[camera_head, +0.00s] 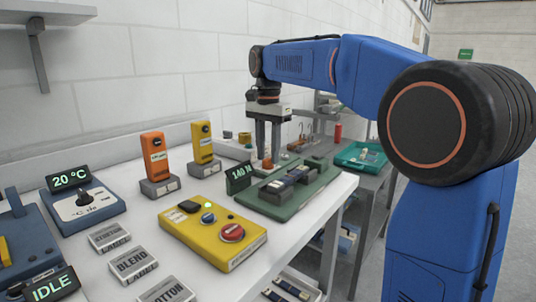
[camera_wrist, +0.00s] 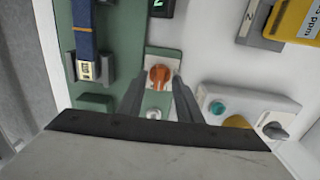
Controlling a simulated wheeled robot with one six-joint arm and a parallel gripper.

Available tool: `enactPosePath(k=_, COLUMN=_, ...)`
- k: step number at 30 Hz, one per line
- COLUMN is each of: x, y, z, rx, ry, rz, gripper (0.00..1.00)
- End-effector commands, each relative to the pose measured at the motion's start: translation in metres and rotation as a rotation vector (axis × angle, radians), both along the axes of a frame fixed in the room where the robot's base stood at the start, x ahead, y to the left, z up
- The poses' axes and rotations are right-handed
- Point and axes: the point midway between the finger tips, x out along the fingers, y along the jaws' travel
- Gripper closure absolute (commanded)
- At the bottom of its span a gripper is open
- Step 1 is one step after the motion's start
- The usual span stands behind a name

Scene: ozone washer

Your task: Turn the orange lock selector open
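The orange lock selector (camera_wrist: 159,75) is a small knob on a pale plate, set on a green panel in the wrist view. In the head view it shows as a small orange spot (camera_head: 266,163) at the back of the green fixture. My gripper (camera_head: 267,158) points down over it, and its two fingers stand apart. In the wrist view my gripper (camera_wrist: 159,84) has a finger on either side of the knob, with gaps between. Whether the fingers are level with the knob or above it is hard to tell.
A round silver button (camera_wrist: 153,114) is just below the selector. The green fixture (camera_head: 290,208) holds dark blocks beside the "140 N" display (camera_head: 239,178). A yellow control box (camera_head: 205,240) with a red button stands in front. Orange (camera_head: 154,155) and yellow (camera_head: 202,142) handheld meters stand to the left.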

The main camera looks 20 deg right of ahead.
Motion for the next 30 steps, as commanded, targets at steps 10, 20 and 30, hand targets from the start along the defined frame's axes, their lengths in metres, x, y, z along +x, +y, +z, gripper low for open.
enactPosePath(k=10, x=-0.0001, y=-0.0001, z=-0.0067, rx=0.0, ry=0.0, rz=0.0, gripper=0.68)
enactPosePath(k=20, x=-0.0001, y=-0.0001, z=-0.0066, rx=0.0, ry=0.0, rz=0.0, gripper=1.0)
enactPosePath(k=30, x=-0.0001, y=0.0001, z=-0.0065, rx=0.0, ry=0.0, rz=0.072, gripper=1.0)
